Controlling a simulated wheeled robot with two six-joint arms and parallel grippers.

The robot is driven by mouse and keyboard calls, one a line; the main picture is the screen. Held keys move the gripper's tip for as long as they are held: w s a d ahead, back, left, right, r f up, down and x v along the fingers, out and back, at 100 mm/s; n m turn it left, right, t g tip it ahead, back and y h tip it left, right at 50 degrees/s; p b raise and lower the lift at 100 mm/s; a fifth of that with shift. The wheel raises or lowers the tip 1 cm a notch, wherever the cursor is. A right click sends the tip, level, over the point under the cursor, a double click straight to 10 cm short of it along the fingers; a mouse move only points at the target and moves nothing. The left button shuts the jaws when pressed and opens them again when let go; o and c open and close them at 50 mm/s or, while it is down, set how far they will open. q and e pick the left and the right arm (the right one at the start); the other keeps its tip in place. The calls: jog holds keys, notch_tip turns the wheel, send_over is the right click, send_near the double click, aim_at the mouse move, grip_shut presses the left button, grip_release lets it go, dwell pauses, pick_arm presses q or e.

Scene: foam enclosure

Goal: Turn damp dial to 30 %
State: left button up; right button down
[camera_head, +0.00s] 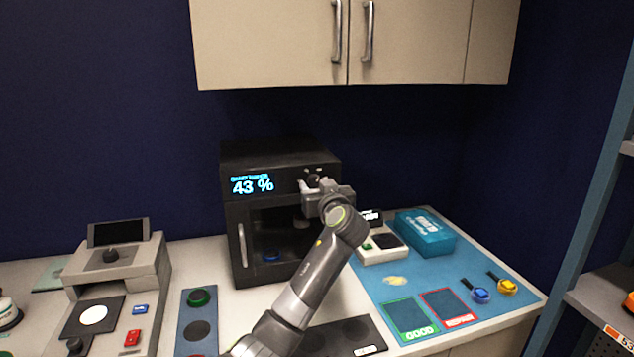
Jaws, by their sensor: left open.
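The black cabinet (233,205) stands at the back middle of the counter. Its lit display (252,186) reads 43 %. A dark dial (313,178) sits on the upper right of its front and is largely hidden by my gripper. My left gripper (305,184) is at the dial, with its fingers toward the cabinet front. It is open; I cannot tell whether the fingers touch the dial. The cabinet's glass door looks shut, with a vertical handle (242,245) at its left. My right gripper is not in view.
A grey device (152,262) with a screen stands at the left. A strip with round pads (197,330) lies beside it. To the right are a white scale-like device (382,254), a teal box (424,233) and a blue mat (440,275). Cupboards (270,45) hang above.

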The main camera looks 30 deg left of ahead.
pick_arm(q)
jog(key=shift+w+a, duration=0.25)
jog(key=shift+a, duration=0.05)
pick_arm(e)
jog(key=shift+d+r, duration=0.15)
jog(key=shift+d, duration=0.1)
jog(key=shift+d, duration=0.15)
